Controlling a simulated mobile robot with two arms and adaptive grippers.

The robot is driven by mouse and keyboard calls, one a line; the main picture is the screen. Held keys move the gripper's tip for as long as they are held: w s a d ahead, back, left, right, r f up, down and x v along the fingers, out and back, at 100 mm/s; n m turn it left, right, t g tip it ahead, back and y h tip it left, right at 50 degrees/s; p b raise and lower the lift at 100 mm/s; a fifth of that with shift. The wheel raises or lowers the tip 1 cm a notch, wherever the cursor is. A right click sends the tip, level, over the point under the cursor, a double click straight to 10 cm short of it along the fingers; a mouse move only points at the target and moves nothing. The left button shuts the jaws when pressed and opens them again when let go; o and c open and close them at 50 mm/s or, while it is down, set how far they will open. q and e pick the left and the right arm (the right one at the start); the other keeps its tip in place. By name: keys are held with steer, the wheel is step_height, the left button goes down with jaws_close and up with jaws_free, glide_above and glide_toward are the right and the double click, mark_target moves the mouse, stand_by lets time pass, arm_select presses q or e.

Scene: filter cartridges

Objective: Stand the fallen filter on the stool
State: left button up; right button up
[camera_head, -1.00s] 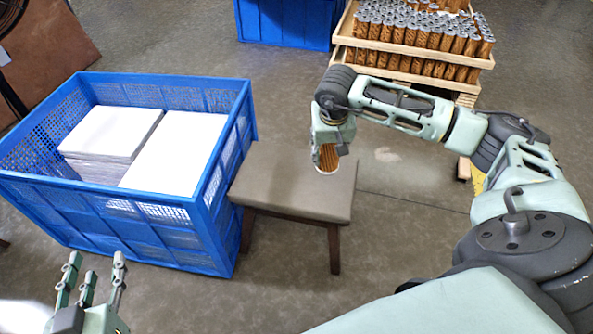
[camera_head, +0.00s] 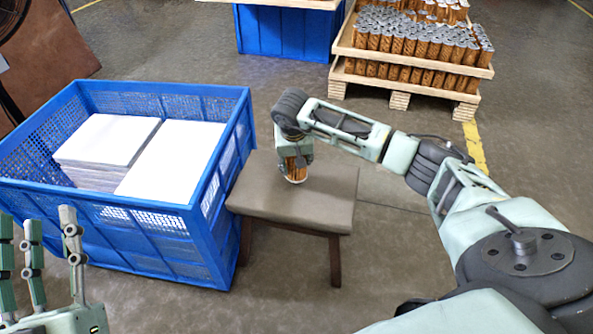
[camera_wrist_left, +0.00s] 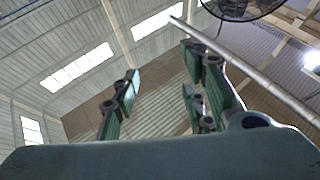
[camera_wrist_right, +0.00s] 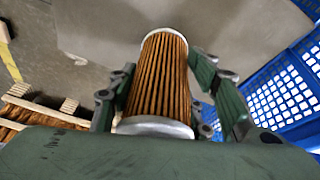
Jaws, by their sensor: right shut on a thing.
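The filter (camera_head: 296,171), an orange pleated cylinder with pale end caps, is held roughly upright over the seat of the brown stool (camera_head: 325,207). My right gripper (camera_head: 295,158) is shut on it from above. In the right wrist view, the filter (camera_wrist_right: 160,78) sits between the fingers with its far end toward the stool seat (camera_wrist_right: 230,28). Whether its lower end touches the seat I cannot tell. My left gripper (camera_head: 38,225) is open and empty at the lower left; its fingers also stand apart in the left wrist view (camera_wrist_left: 160,95).
A blue crate (camera_head: 150,235) with white stacks stands close against the stool's left side. Wooden trays (camera_head: 415,82) full of filters stand on a pallet at the back right. Another blue crate (camera_head: 285,32) is at the back. The floor in front of the stool is clear.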

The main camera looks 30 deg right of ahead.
step_height(320, 180, down, 4)
steer(key=shift+r+b, duration=0.1)
steer(key=shift+b, duration=0.6)
steer(key=o, duration=1.2)
arm_select(q)
steer(key=s+r+t+h, duration=0.1)
steer(key=s+r+t, duration=0.2)
steer(key=s+r, duration=0.1)
steer(key=shift+s+a+r+t, duration=0.3)
steer(key=shift+r+t, duration=0.1)
steer(key=shift+r, duration=0.25)
arm_select(e)
steer(key=shift+r, duration=0.1)
